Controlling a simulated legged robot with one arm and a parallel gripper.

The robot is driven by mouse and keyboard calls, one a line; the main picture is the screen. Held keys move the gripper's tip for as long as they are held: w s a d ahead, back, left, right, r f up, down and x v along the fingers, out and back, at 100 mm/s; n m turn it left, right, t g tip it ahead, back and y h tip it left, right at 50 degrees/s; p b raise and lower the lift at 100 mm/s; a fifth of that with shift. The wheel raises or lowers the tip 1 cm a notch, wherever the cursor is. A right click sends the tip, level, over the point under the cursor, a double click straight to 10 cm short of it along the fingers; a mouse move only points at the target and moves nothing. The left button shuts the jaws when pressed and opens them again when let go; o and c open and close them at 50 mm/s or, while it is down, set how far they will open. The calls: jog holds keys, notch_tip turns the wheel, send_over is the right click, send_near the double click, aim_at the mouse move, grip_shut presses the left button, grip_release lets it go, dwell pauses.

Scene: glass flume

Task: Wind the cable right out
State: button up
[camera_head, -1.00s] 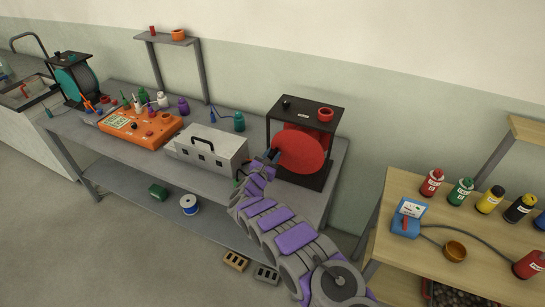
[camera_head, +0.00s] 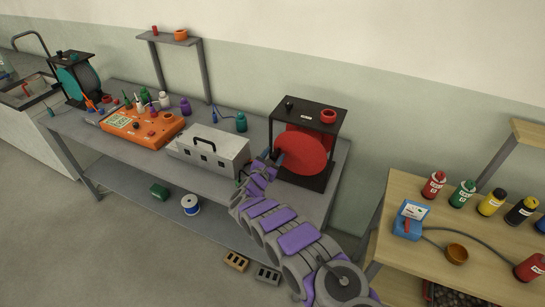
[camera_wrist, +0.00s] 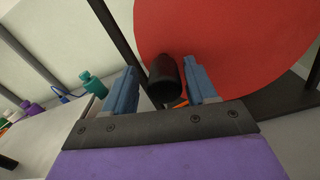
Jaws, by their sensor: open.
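A cable reel with a red disc (camera_head: 304,150) stands in a black frame (camera_head: 321,111) at the right end of the grey bench. In the wrist view the red disc (camera_wrist: 228,45) fills the upper right, and a black crank knob (camera_wrist: 165,78) sticks out from it towards me. My gripper (camera_wrist: 163,88) is open, with one blue finger on each side of the knob. I cannot tell whether either finger touches it. In the head view my gripper (camera_head: 270,159) is at the left edge of the disc, and the knob is hard to make out. No cable end is clearly visible.
A grey case (camera_head: 208,150) stands on the bench left of the reel, with an orange box (camera_head: 141,128) further left. Another reel with a teal disc (camera_head: 68,82) is at the bench's far left. A wooden table (camera_head: 390,217) with bottles is at right.

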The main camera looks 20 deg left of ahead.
jog(key=shift+d, duration=0.15)
jog(key=shift+s+r, duration=0.15)
jog(key=shift+s, duration=0.5)
jog(key=s+a+p, duration=0.1)
jog(key=s+p, duration=0.3)
jog(key=s, duration=1.2)
jog(key=shift+a+f, duration=0.2)
jog(key=shift+a, duration=0.1)
jog(key=shift+w, duration=0.1)
